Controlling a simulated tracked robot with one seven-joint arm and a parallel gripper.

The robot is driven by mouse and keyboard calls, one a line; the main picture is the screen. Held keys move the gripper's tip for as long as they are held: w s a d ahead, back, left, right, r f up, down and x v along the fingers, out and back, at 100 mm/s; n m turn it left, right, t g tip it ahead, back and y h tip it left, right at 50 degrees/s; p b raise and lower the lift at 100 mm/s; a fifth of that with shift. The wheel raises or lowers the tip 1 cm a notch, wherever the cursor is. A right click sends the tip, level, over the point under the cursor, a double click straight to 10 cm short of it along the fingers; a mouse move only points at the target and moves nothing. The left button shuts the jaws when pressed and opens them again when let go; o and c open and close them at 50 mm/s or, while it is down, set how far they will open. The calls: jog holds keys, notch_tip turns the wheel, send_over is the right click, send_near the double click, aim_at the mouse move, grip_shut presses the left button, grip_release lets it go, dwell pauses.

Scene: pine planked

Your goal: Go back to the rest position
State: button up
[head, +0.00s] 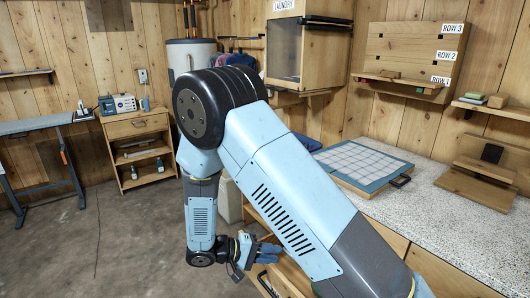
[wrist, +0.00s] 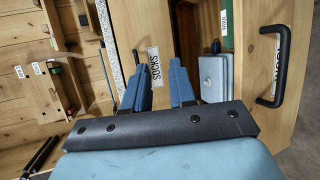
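My gripper (head: 270,251) is low in front of the counter in the head view, its blue fingers pointing right toward the drawer fronts. In the wrist view my gripper (wrist: 161,88) shows two blue fingers with a clear gap and nothing held between them. A drawer front labelled SOCKS (wrist: 153,66) lies beyond the fingers. My arm is bent, its upper links crossing the middle of the head view and hiding part of the counter front.
An open drawer with a black handle (wrist: 283,65) is right of the fingers, with a grey-blue object (wrist: 212,76) inside. The counter (head: 455,225) bears a gridded board (head: 362,164). A laundry cabinet (head: 309,50) hangs behind. The concrete floor (head: 110,245) at left is clear.

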jog(key=s+d+r+m+g+y, duration=0.2)
jog(key=d+r+y, duration=0.2)
jog(key=d+r, duration=0.45)
jog(key=s+d+r+m+g+y, duration=0.15)
jog(key=d+r+y, duration=0.3)
jog(key=r, duration=0.75)
jog(key=s+d+r+t+y, duration=0.5)
jog(key=s+d+r, duration=0.3)
jog(key=s+r, duration=0.5)
jog(key=shift+d+r+m+t, duration=0.4)
jog(key=shift+r+m+t, duration=0.05)
